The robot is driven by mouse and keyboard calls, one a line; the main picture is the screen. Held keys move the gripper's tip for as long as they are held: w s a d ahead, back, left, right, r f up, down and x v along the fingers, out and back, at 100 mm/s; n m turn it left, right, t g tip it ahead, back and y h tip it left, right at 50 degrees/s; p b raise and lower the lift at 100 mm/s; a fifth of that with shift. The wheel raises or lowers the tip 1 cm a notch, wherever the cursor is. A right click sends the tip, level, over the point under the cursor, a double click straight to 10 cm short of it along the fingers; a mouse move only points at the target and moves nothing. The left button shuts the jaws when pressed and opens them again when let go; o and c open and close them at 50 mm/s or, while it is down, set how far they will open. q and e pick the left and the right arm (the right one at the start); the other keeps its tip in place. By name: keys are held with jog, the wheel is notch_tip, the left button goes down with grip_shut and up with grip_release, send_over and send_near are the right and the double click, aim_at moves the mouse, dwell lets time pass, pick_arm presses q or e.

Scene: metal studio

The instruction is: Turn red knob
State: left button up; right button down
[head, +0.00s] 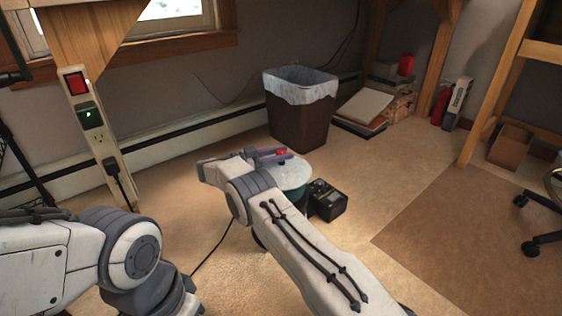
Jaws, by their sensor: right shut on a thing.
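The red knob (282,152) shows as a small red spot between the fingers of my right gripper (274,155). It sits above a round, pale green-topped object (295,174) standing on the floor. My right arm comes in from the bottom right and bends toward it. The gripper is shut on the knob, and its fingers and wrist hide part of the knob and the object below. My left arm is at the lower left; its gripper is not visible.
A black box-shaped device (327,201) stands right beside the round object. A brown bin (300,122) with a white liner is behind it. A power strip (103,150) with a cord is at left. The carpet at right is open up to a chair base (540,215).

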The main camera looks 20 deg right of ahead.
jog(key=shift+d+g, duration=0.1)
jog(key=shift+g, duration=0.2)
jog(key=shift+c, duration=2.1)
grip_release()
